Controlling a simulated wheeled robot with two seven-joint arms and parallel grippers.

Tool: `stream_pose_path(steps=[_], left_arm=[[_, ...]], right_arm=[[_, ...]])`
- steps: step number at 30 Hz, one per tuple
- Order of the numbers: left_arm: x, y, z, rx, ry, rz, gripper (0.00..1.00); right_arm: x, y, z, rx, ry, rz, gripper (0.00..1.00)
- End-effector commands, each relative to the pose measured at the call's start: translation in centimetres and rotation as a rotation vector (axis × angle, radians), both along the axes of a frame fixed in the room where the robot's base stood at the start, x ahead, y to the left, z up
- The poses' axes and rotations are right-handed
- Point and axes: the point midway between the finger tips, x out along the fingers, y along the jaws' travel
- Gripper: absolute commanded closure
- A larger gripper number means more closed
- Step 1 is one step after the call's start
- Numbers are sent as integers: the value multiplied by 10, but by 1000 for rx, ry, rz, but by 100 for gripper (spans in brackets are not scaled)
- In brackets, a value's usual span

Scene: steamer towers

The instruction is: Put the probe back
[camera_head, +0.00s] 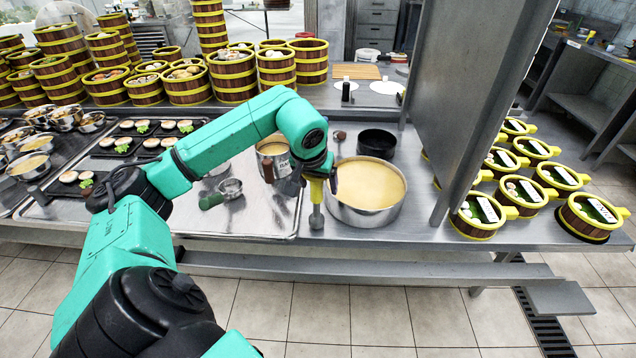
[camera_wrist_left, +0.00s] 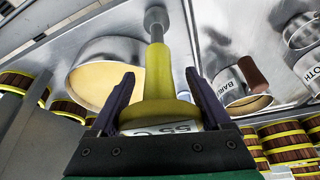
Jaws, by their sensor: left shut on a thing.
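The probe (camera_head: 317,189) has a yellow handle and a grey shaft with a round end. My left gripper (camera_head: 318,172) is shut on its handle and holds it nearly upright, round end down, just left of the large pot. In the left wrist view the probe (camera_wrist_left: 157,70) runs between the two dark fingers of my left gripper (camera_wrist_left: 158,82), with a white labelled face near the palm. I cannot tell whether its round end touches the counter. My right gripper is not in view.
A wide pot of yellowish liquid (camera_head: 370,188) stands right beside the probe. A black pot (camera_head: 376,143) is behind it. A labelled pot (camera_head: 272,152) and a green-handled tool (camera_head: 212,201) are left. A metal partition (camera_head: 470,90) rises on the right. Steamer baskets (camera_head: 232,75) line the back.

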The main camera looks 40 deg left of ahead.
Motion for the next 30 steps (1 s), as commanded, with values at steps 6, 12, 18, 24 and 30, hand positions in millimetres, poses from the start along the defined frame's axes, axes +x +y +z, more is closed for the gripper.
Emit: stream_pose_path(steps=[6,12,18,24,30], left_arm=[[0,0,-4,0,-1,0,100],[0,0,-7,0,0,0,100],[0,0,-10,0,0,0,100],[0,0,-9,0,0,0,0],[0,0,-10,0,1,0,0]], right_arm=[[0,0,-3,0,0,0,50],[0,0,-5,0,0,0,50],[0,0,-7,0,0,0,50],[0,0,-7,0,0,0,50],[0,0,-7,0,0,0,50]])
